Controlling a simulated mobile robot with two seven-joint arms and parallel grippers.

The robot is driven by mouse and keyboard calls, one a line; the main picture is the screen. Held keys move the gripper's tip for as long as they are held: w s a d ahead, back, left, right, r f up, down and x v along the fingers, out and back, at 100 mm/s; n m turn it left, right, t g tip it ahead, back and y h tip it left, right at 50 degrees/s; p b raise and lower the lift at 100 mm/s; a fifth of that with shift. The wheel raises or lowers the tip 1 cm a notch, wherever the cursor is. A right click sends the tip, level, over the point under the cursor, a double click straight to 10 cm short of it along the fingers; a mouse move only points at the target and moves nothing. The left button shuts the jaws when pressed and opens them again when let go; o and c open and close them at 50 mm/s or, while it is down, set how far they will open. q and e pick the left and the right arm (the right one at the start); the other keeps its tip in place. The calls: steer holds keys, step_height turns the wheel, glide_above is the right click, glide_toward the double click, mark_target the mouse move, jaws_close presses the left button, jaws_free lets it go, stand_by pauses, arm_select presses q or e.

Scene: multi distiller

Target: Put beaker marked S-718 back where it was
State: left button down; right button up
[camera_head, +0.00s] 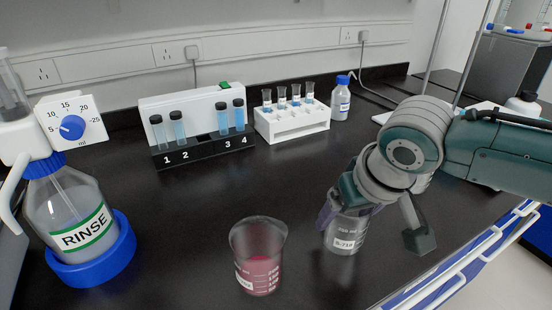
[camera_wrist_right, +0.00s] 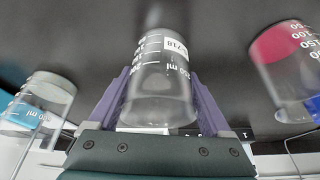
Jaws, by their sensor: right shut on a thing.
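My right gripper (camera_head: 349,207) is shut on a clear beaker (camera_head: 345,239) with a white label reading S-718, in the right part of the head view. The beaker is upright and looks empty; I cannot tell whether its base touches the bench. In the right wrist view the same beaker (camera_wrist_right: 160,90) sits between the purple fingers of the gripper (camera_wrist_right: 160,105), its label partly visible. My left gripper is not in view.
A beaker with pink liquid (camera_head: 258,258) stands left of the held one. A rinse bottle (camera_head: 75,215) stands in a blue holder at left. A numbered tube holder (camera_head: 205,150), white tube rack (camera_head: 295,122) and blue-capped bottle (camera_head: 340,100) stand behind. The middle bench (camera_head: 240,190) is clear.

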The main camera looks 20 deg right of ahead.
steer(key=shift+f, duration=0.15)
steer(key=o, duration=1.4)
steer(key=shift+r, duration=0.4)
steer(key=d+p+v, duration=0.1)
steer(key=p+v, duration=0.3)
steer(key=v, duration=0.7)
steer(key=s+a+f+n+y, duration=0.1)
steer(key=s+a+n+y, duration=0.15)
steer(key=s+a, duration=0.6)
steer(key=shift+n+g+h, duration=0.5)
steer(key=shift+n+h, duration=0.15)
steer(key=shift+h, duration=0.1)
steer(key=s, duration=0.2)
steer(key=s+d, duration=0.1)
steer(key=s, duration=0.2)
steer(key=s+d, duration=0.1)
steer(key=s, duration=0.2)
steer(key=shift+s+r, duration=0.1)
steer(key=shift+s, duration=0.1)
